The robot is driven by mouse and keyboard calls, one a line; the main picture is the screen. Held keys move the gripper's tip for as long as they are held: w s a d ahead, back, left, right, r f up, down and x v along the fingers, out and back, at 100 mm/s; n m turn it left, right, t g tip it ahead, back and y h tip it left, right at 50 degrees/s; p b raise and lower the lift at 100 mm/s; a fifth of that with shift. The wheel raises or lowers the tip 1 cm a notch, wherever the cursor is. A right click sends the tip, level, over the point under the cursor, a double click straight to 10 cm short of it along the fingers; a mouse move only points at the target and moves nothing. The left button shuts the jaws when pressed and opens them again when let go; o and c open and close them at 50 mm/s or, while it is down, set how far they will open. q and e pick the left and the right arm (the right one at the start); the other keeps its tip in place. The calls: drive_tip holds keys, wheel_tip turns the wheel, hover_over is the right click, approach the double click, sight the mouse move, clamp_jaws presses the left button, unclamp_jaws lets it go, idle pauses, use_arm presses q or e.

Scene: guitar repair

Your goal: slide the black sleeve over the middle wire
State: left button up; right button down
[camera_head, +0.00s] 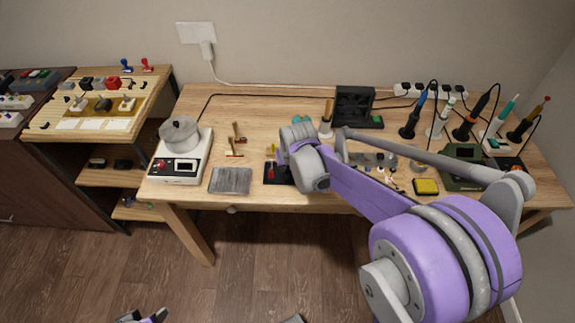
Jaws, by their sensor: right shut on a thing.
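My right arm reaches in from the lower right across the bench. My right gripper (277,158) is at its far end, low over a small black block (277,174) near the front edge. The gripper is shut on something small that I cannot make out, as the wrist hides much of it. A red part (270,170) and a yellow part stand at the block. The black sleeve and the middle wire are too small or hidden to tell.
The wooden bench (215,120) holds a white machine with a grey pot (180,155), a grey pad (230,180), a dark fan box (354,105), a yellow sponge (426,186), a green station (462,165) and several upright tools at the right.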

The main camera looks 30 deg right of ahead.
drive_tip(key=shift+f+b, duration=0.6)
drive_tip(key=shift+f, duration=0.25)
idle(0.7)
drive_tip(key=shift+c, duration=1.8)
unclamp_jaws()
drive_tip(key=shift+r+p, duration=3.2)
drive_tip(key=shift+r, duration=1.35)
drive_tip(key=shift+s, duration=0.1)
